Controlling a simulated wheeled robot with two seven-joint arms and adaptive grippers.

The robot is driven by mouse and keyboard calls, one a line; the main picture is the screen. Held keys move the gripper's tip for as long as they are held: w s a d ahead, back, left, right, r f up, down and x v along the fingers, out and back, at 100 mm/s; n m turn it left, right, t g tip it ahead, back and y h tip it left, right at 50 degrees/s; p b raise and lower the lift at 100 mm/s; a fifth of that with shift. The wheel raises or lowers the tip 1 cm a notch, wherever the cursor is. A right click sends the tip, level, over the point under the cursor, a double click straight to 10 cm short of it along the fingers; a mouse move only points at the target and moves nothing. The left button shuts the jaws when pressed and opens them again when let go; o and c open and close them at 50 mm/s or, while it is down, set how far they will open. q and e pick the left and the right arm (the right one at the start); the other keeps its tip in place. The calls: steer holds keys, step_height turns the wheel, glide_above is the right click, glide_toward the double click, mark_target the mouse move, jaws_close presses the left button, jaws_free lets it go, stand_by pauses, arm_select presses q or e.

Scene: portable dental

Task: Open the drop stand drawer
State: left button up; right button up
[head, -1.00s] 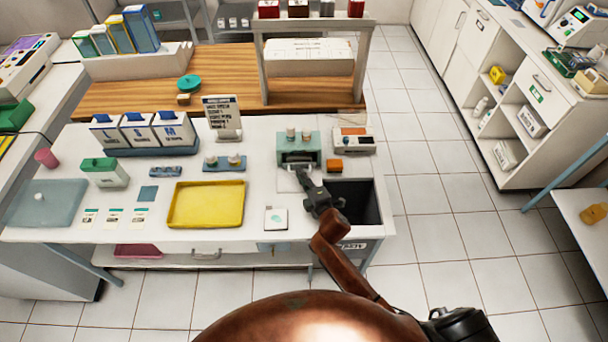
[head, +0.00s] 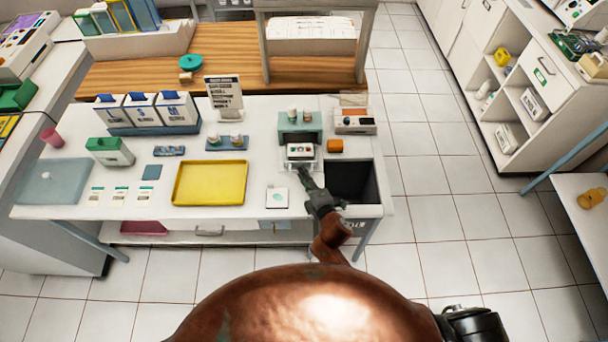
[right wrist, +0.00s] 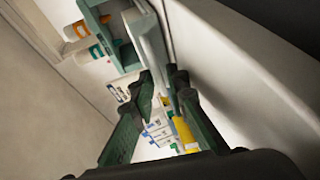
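The drop stand (head: 301,122) is a small grey-green box with bottles on top, at the back right of the white table. Its drawer (head: 301,163) is pulled out toward me, and a white item with dark marks shows inside. My right gripper (head: 304,175) is at the drawer's front and appears closed on its handle, which the fingers mostly hide. In the right wrist view, the stand (right wrist: 108,38) and the pale drawer front (right wrist: 150,42) lie just beyond the fingertips (right wrist: 163,80). My left gripper is not in view.
A dark open bin recess (head: 350,180) lies right of my gripper. A white square card (head: 277,197) and a yellow tray (head: 210,183) lie to the left. The tabletop in front of the drawer is mostly clear.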

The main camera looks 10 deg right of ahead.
steer(key=shift+s, duration=0.1)
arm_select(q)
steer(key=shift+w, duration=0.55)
arm_select(e)
steer(key=v, duration=1.1)
steer(key=shift+s+d, duration=0.2)
steer(key=shift+s, duration=0.15)
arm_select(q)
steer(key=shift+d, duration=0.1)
arm_select(e)
steer(key=shift+s, duration=0.1)
